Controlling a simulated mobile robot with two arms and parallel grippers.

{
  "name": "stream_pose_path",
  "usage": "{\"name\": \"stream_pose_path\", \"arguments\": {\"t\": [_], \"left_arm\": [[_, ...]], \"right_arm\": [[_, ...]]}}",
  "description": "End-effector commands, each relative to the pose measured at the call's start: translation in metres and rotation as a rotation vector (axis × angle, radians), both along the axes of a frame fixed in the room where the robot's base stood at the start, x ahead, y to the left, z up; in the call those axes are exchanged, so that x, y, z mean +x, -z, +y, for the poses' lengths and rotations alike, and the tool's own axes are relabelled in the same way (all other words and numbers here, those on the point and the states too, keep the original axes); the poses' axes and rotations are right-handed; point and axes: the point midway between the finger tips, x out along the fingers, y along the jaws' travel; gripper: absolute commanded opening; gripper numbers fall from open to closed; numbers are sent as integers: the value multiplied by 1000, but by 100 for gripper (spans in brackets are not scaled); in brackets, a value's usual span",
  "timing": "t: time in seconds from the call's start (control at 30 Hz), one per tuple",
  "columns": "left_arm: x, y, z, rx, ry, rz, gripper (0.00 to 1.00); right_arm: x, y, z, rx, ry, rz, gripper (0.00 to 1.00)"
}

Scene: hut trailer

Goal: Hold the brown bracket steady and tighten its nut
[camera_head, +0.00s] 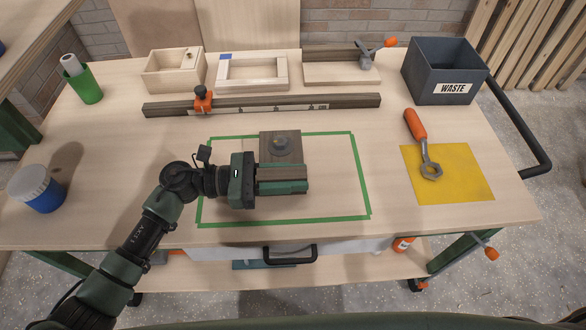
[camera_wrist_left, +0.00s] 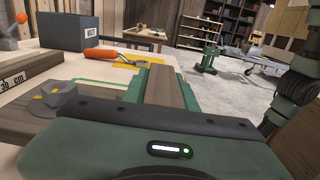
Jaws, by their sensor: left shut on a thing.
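The brown bracket (camera_head: 294,140) lies within the green tape outline on the workbench. Its grey nut (camera_head: 280,146) sits on the flat plate, uncovered; it also shows at the left in the left wrist view (camera_wrist_left: 50,95). My left gripper (camera_head: 284,175) is shut on the bracket's near, upright part. In the left wrist view this brown part (camera_wrist_left: 166,88) stands between the green fingers. A wrench (camera_head: 419,136) with an orange handle lies on the yellow mat (camera_head: 465,180) to the right, apart from the bracket. My right gripper is not in view.
A long bar with an orange clamp (camera_head: 260,104) lies behind the bracket. Wooden boxes (camera_head: 172,82) and a grey waste bin (camera_head: 440,75) stand at the back. A blue jar (camera_head: 40,190) and green cup (camera_head: 87,86) are left. The bench between bracket and mat is clear.

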Motion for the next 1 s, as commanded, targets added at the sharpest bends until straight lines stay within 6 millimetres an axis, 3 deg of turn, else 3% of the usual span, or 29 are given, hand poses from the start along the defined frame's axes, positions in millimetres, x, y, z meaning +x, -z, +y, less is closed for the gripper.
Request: {"name": "stream_pose_path", "arguments": {"t": [0.43,1.0], "left_arm": [[0,28,-1,-2,1,-1,0],[0,37,0,-2,1,-2,0]], "right_arm": [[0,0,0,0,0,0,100],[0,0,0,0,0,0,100]]}}
